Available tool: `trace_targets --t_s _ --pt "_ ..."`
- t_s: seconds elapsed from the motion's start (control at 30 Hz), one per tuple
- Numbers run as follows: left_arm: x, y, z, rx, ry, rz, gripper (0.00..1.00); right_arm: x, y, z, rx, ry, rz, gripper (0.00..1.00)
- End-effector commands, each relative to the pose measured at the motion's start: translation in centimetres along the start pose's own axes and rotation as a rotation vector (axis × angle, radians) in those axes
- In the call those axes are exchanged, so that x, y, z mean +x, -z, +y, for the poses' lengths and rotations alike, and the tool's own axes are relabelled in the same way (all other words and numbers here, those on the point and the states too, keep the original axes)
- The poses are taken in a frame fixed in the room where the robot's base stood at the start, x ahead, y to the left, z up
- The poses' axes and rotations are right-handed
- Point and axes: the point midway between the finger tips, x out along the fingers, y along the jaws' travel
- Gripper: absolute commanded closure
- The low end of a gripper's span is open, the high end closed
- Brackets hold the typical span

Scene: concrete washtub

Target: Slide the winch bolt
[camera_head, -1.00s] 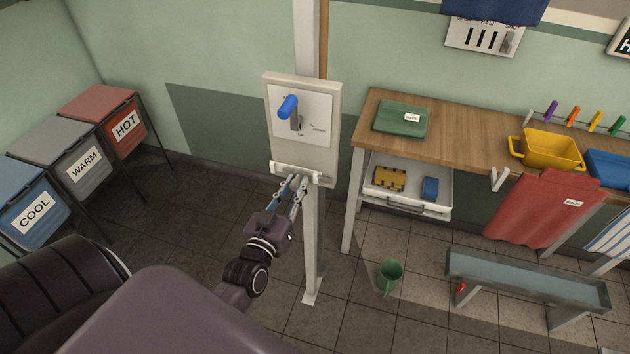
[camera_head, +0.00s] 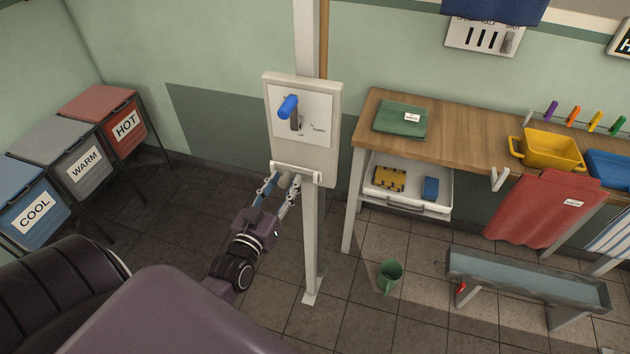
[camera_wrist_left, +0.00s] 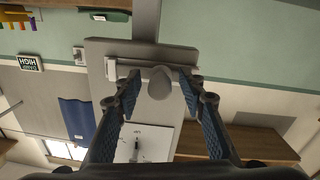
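The winch panel (camera_head: 318,150) is a pale board on a post, with a blue-handled crank (camera_head: 288,106) on its face. The winch bolt (camera_head: 297,172) is a pale horizontal bar along the panel's lower edge. It also shows in the left wrist view, upside down, with a round grey knob (camera_wrist_left: 159,83) facing the camera. My left gripper (camera_head: 282,183) is at the bolt from below. Its fingers (camera_wrist_left: 160,88) are spread on both sides of the knob, with visible gaps; it is open. Contact with the bolt cannot be told. My right gripper is out of view.
A wooden table (camera_head: 465,125) with an open drawer (camera_head: 404,203) stands right of the post. Labelled bins (camera_head: 82,165) stand at the left. The floor left of the post is free.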

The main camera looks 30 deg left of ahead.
Motion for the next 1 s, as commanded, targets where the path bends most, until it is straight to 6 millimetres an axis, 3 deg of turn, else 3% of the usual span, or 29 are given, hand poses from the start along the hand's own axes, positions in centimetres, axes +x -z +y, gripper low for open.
trace_targets --t_s 0.17,1.0 --pt "-0.5 0.1 0.0 0.000 0.000 -0.001 0.63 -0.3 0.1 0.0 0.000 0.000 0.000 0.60" --pt "-6.8 0.1 0.1 0.000 -0.001 0.000 0.63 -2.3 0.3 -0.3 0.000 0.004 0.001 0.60"
